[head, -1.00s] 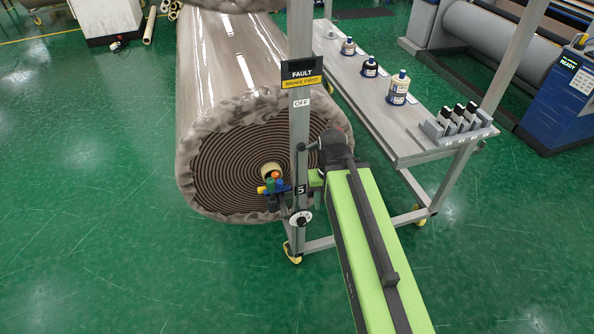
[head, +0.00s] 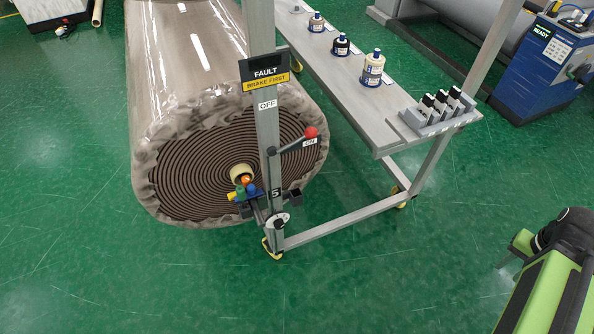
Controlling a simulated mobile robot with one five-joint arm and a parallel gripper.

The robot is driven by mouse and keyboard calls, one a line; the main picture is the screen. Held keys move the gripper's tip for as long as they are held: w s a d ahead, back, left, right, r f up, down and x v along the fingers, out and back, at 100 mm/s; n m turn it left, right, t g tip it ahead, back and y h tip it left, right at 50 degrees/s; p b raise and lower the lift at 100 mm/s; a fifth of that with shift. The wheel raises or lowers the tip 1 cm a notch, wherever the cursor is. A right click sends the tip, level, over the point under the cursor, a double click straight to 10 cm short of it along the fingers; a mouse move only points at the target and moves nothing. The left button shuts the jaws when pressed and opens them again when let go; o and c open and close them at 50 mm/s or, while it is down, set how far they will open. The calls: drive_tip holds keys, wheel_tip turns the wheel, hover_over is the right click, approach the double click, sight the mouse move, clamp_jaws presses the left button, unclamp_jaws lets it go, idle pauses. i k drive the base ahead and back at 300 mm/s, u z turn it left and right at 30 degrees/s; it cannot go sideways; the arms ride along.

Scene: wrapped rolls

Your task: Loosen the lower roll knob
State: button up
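A white round dial with a dark knob (head: 277,221) sits low on the grey post, under the number 5. Above it, coloured knobs cluster by the roll's core: an orange one (head: 245,180), a green one (head: 240,191) and a blue one (head: 252,188). I cannot tell which is the lower roll knob. A lever with a red ball (head: 310,132) points up and right, beside an ON label. The large wrapped roll (head: 215,150) stands behind the post. My gripper (head: 512,252) is at the lower right, far from the knobs and touching nothing visible; its fingers cannot be made out.
A FAULT, BRAKE FIRST sign (head: 265,72) and an OFF label (head: 267,104) are on the post. A grey bench (head: 345,95) carries several bottles and a small rack (head: 437,115). A blue machine (head: 545,65) stands at the right. The green floor in front is clear.

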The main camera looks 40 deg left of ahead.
sight(246, 181)
drive_tip(key=z, duration=0.1)
drive_tip(key=k, duration=1.1)
drive_tip(key=u, duration=1.8)
drive_tip(key=i, duration=1)
